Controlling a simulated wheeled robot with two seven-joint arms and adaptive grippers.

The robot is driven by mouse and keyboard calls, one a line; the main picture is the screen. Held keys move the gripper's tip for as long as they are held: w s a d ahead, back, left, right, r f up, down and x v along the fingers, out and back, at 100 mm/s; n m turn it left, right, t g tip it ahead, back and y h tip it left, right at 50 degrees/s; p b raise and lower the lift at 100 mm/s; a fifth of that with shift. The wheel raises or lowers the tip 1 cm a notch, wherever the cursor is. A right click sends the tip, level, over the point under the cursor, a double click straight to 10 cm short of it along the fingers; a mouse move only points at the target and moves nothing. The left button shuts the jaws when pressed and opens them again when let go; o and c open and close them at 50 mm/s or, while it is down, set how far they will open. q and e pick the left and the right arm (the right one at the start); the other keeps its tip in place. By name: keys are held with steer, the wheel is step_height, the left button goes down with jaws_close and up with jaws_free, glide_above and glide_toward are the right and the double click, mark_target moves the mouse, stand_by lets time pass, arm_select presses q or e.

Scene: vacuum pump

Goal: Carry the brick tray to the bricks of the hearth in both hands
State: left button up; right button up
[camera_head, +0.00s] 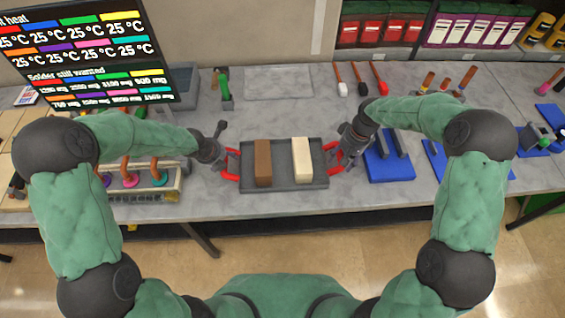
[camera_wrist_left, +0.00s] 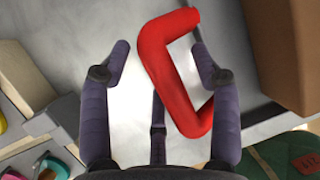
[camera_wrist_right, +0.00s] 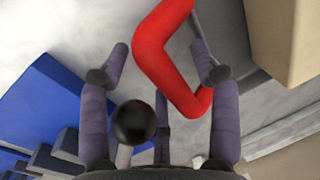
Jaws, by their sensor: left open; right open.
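The grey brick tray (camera_head: 283,180) lies on the bench in front of me, with a brown brick (camera_head: 263,162) and a cream brick (camera_head: 302,158) standing in it. Red handles stick out at its left (camera_head: 230,163) and right (camera_head: 334,157) ends. My left gripper (camera_wrist_left: 161,50) is open, and the left handle's bar (camera_wrist_left: 171,80) shows between its fingers, nearer the right finger. My right gripper (camera_wrist_right: 158,50) is open, and the right handle's bar (camera_wrist_right: 168,65) shows between its fingers. Neither gripper is closed on a handle.
Blue stands (camera_head: 390,165) are close right of the right gripper. A rack with coloured rings (camera_head: 145,180) is left of the left gripper. A pale slab (camera_head: 278,82) and several brushes (camera_head: 360,78) lie behind the tray. A black ball (camera_wrist_right: 133,122) shows near the right gripper's fingers.

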steer(key=shift+f, duration=0.1)
arm_select(q)
jaws_close()
arm_select(e)
jaws_close()
arm_select(q)
steer(key=shift+w+r, duration=0.15)
steer(key=shift+w, duration=0.05)
arm_select(e)
steer(key=shift+w, duration=0.1)
steer(key=shift+r, duration=0.2)
arm_select(q)
steer(key=shift+r, duration=0.1)
arm_select(e)
steer(key=shift+r, duration=0.1)
